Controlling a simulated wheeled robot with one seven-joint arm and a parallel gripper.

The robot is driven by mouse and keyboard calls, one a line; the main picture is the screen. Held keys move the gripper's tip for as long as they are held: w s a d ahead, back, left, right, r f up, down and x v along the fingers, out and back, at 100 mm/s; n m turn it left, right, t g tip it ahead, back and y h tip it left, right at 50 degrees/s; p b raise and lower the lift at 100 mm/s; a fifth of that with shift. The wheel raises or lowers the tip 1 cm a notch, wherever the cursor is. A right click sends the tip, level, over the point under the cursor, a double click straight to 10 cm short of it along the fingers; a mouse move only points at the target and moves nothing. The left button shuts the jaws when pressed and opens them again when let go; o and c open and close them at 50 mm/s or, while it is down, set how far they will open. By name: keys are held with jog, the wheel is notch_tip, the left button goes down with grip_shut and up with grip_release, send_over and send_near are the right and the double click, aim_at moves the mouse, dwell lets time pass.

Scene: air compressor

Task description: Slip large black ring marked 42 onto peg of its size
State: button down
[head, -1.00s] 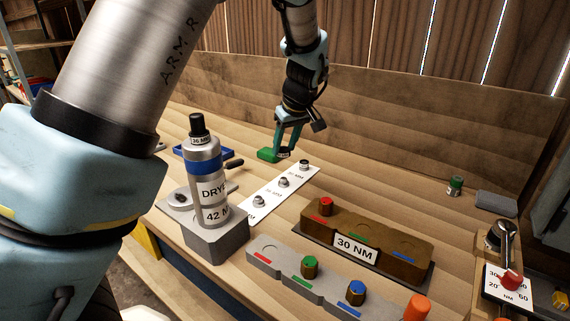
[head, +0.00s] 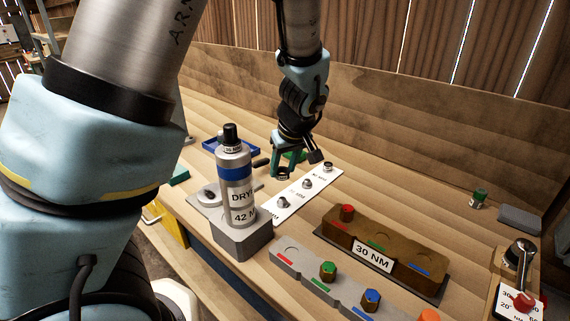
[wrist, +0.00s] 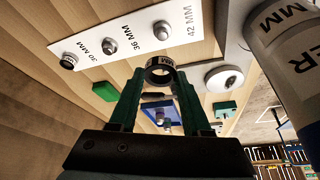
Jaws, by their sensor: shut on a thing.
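The white peg board (head: 272,212) is marked 30 MM, 36 MM and 42 MM in the wrist view. The 42 MM peg (wrist: 163,30) is silver and bare, and also shows at the near end in the head view (head: 283,203). The ring is held beside the board, apart from this peg. The 36 MM peg (wrist: 110,46) is bare; the 30 MM peg (wrist: 68,62) has a dark band around it.
A dryer bottle (head: 236,185) stands in a grey block (head: 243,240) close to the board. A grey plate with a round piece (head: 208,194), a blue tray (head: 212,143) and a green block (wrist: 105,91) are nearby. A brown socket rack (head: 380,245) stands right.

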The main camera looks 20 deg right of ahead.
aim_at(283, 197)
jog(key=shift+f, duration=0.1)
jog(key=shift+f+b, duration=2.55)
jog(key=shift+f, duration=0.25)
jog(key=shift+f+b, duration=1.05)
jog(key=shift+f, duration=0.2)
jog(key=shift+c, duration=1.3)
grip_release()
jog(key=shift+r, duration=0.15)
jog(key=b+v, duration=0.1)
jog(key=v, duration=0.9)
jog(key=shift+s+r, duration=0.25)
